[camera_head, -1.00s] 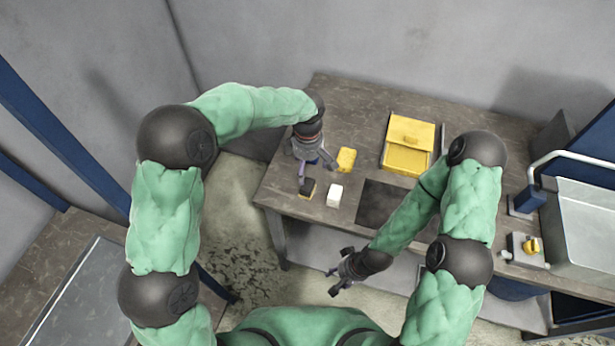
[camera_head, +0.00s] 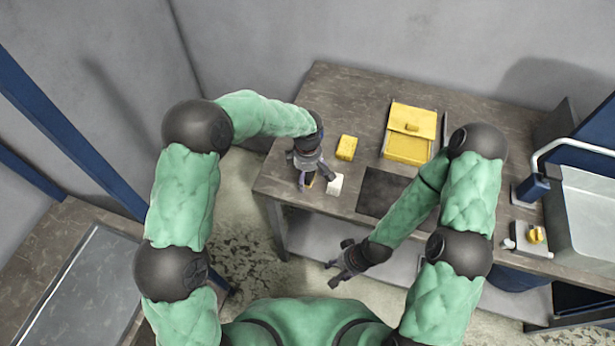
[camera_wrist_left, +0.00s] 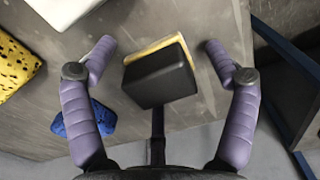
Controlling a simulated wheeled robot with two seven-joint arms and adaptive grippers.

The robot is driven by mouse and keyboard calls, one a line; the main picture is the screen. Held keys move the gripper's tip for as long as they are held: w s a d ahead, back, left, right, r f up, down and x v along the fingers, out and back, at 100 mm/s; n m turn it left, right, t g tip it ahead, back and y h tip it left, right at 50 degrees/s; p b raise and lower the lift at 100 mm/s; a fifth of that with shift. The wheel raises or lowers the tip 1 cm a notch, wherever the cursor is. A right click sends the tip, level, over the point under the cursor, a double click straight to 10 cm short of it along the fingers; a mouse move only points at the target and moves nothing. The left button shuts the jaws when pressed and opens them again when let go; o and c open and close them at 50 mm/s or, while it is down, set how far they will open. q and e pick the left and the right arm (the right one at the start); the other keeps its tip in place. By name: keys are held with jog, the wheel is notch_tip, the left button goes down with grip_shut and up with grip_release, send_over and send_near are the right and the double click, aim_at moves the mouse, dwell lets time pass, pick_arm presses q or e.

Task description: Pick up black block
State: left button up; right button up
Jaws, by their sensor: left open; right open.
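The black block (camera_wrist_left: 160,78) has a black top and a yellow layer beneath it, and sits near the table's front left edge. My left gripper (camera_wrist_left: 160,46) is open, with its two purple fingers on either side of the block and gaps on both sides; it does not grip it. In the head view my left gripper (camera_head: 315,184) is over the block and hides most of it. My right gripper (camera_head: 338,275) is open and empty, low in front of the table.
A white block (camera_head: 336,184) stands just right of my left gripper. A blue sponge (camera_wrist_left: 84,118) and a yellow sponge (camera_head: 346,147) lie close by. A yellow box (camera_head: 407,149), a dark panel (camera_head: 372,193) and a sink (camera_head: 590,215) are farther right on the table (camera_head: 345,95).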

pick_arm(q)
jog(key=c, duration=1.6)
jog(key=shift+o, duration=0.2)
jog(key=shift+r, duration=0.6)
notch_tip(320, 180, up, 2)
jog(key=shift+r+p, duration=0.2)
jog(key=shift+p, duration=0.3)
jog(key=s+r+p, duration=0.1)
jog(key=s+r, duration=0.8)
jog(key=s, duration=0.5)
jog(key=shift+r+p, duration=0.25)
jog(key=shift+p, duration=0.15)
jog(key=shift+o, duration=1.2)
